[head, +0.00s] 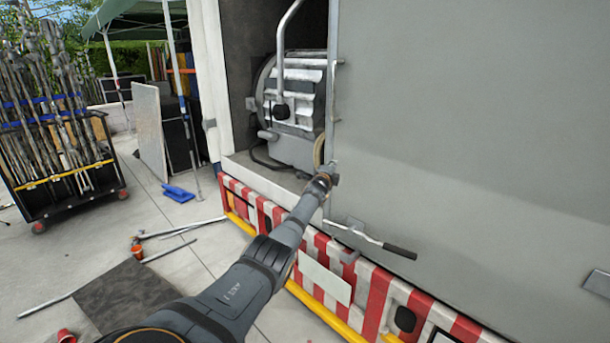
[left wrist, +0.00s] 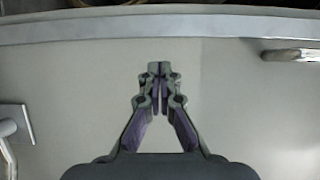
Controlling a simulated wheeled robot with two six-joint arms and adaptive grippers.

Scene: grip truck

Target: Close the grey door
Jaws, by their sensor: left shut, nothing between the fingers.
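The grey door (head: 450,130) is a large flat panel filling the right of the head view. Its left edge stands beside an opening in the truck, where a grey lamp-like machine (head: 295,100) shows. My left gripper (head: 328,174) is at the door's lower left edge, small and partly hidden by my wrist. In the left wrist view my left gripper (left wrist: 159,72) is shut and empty, in front of the door's pale grey face (left wrist: 235,90). I cannot tell whether it touches the door. A lever with a black handle (head: 398,250) sits at the door's bottom edge. My right gripper is not seen.
A red-and-white striped bumper with a yellow bar (head: 240,221) runs below the opening. A cart of metal stands (head: 60,130) is at the left. Poles, a dark mat (head: 120,293), orange cups and a blue object (head: 178,193) lie on the paving.

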